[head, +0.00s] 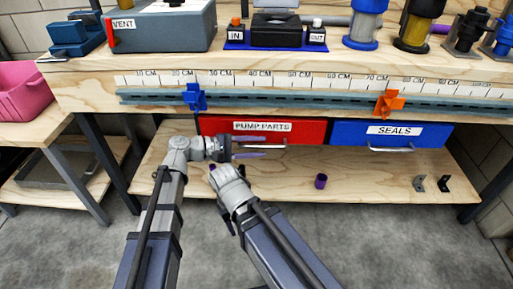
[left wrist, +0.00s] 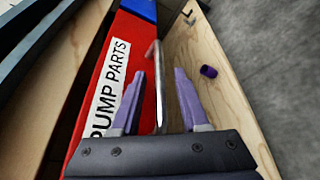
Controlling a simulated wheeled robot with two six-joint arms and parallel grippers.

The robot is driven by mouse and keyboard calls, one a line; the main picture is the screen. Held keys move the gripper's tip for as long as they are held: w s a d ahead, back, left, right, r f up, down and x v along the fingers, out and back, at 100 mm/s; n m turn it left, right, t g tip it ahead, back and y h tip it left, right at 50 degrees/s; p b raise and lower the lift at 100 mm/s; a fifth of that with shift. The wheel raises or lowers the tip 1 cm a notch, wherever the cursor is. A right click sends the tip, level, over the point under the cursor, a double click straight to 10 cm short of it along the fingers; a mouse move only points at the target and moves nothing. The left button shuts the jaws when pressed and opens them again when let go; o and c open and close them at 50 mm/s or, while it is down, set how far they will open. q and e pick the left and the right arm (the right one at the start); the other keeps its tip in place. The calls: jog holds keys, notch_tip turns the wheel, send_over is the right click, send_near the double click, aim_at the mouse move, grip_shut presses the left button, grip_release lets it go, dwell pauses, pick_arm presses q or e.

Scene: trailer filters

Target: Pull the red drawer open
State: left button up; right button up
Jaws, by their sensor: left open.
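The red drawer (head: 308,130), labelled PUMP PARTS, sits shut under the workbench, its front about level with the blue drawer beside it. It also shows in the left wrist view (left wrist: 96,75). My left gripper (head: 250,148) is open in front of the drawer's left part. I see no clear contact. My right gripper (head: 213,171) is just below the left one; its jaws are mostly hidden.
A blue drawer (head: 392,133) labelled SEALS is to the right. A purple cup-like piece (head: 320,181) and small dark brackets (head: 432,183) lie on the lower wooden shelf (head: 370,185). A blue clip (head: 194,98) and an orange clip (head: 389,103) sit on the rail above.

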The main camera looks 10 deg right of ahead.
pick_arm(q)
grip_shut()
dwell(0.4)
dwell(1.1)
